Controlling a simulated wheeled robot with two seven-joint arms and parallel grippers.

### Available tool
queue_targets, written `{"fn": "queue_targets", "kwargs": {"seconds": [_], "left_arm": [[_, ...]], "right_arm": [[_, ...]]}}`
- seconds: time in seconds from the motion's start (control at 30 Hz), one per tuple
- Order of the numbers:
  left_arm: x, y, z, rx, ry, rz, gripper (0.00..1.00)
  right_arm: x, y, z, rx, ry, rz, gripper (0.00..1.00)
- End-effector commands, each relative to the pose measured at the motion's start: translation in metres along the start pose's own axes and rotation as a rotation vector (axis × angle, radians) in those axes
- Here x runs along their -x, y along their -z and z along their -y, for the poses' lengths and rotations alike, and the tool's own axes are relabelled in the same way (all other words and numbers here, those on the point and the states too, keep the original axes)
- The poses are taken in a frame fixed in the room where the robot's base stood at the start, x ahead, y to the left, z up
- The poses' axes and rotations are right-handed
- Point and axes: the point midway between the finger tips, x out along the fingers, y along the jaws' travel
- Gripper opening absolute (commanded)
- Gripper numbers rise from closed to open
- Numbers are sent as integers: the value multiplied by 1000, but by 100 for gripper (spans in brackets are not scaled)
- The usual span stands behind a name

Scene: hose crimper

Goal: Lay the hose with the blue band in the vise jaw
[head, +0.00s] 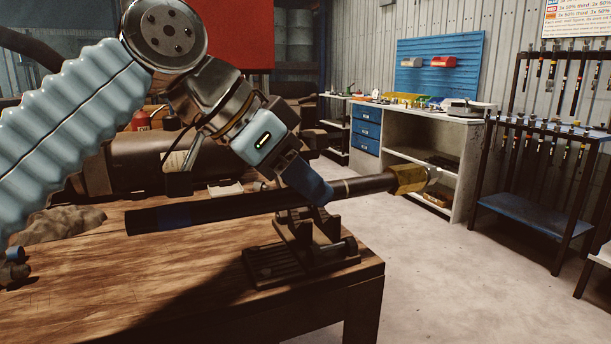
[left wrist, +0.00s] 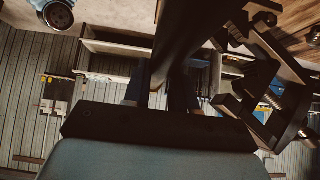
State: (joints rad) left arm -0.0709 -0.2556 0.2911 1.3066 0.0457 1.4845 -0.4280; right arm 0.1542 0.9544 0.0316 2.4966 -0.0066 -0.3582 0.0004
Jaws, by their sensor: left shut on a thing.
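The black hose (head: 245,202) has a blue band (head: 175,216) near its left end and a brass fitting (head: 408,180) at its right end. My left gripper (head: 316,190) is shut on the hose, between the band and the fitting. The hose slopes slightly up to the right. The vise (head: 300,262) stands on the wooden table, below and partly behind the hose in the head view. I cannot tell whether the hose touches its jaw. In the left wrist view the dark hose (left wrist: 182,28) runs beside the vise (left wrist: 265,95). My right gripper is not in view.
The wooden table (head: 130,285) has its right edge just beyond the vise. Brown cloth-like clutter (head: 60,222) lies at its left. Beyond are open floor (head: 440,280), a workbench (head: 425,130) and a rack (head: 540,150) with several hanging hoses.

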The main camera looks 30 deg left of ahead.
Motion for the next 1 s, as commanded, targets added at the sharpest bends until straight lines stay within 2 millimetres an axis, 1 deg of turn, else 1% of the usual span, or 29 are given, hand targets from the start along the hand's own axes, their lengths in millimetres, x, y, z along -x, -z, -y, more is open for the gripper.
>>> {"fn": "queue_targets", "kwargs": {"seconds": [0.27, 1.0], "left_arm": [[3, -2, 1, -5, 9, -5, 0], [-26, -28, 53, -4, 7, -4, 0]], "right_arm": [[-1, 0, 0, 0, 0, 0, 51], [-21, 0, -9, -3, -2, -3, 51]]}}
